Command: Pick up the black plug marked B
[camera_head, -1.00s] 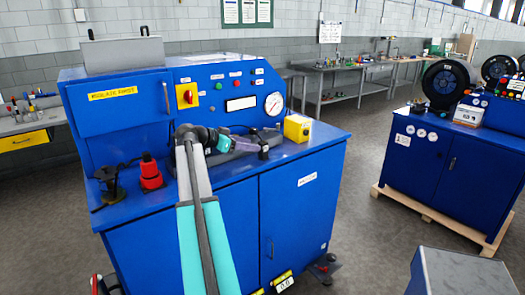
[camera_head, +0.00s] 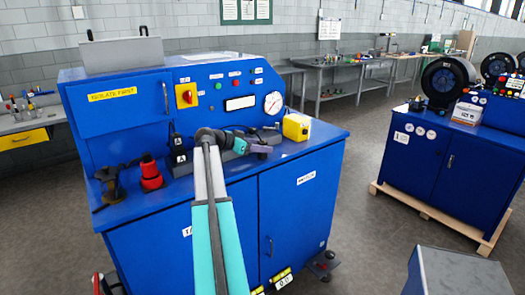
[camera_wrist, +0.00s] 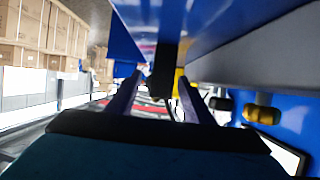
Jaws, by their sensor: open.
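My gripper (camera_head: 264,146), with purple fingers, is open over the right end of the grey strip on the blue bench, left of a yellow box. In the wrist view my gripper (camera_wrist: 160,86) has its fingers apart, with a dark upright shape (camera_wrist: 164,70) showing between them; I cannot tell whether it is a plug or whether the fingers touch it. A black plug marked A (camera_head: 179,156) stands upright at the left end of the strip. No letter B is readable; my arm and gripper hide much of the strip.
A yellow box (camera_head: 297,127) stands right of my gripper. A red plug-like part (camera_head: 151,174) and a dark fixture (camera_head: 110,184) stand at the bench's left. The blue panel with its gauge (camera_head: 273,103) rises behind. The bench's right front is clear.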

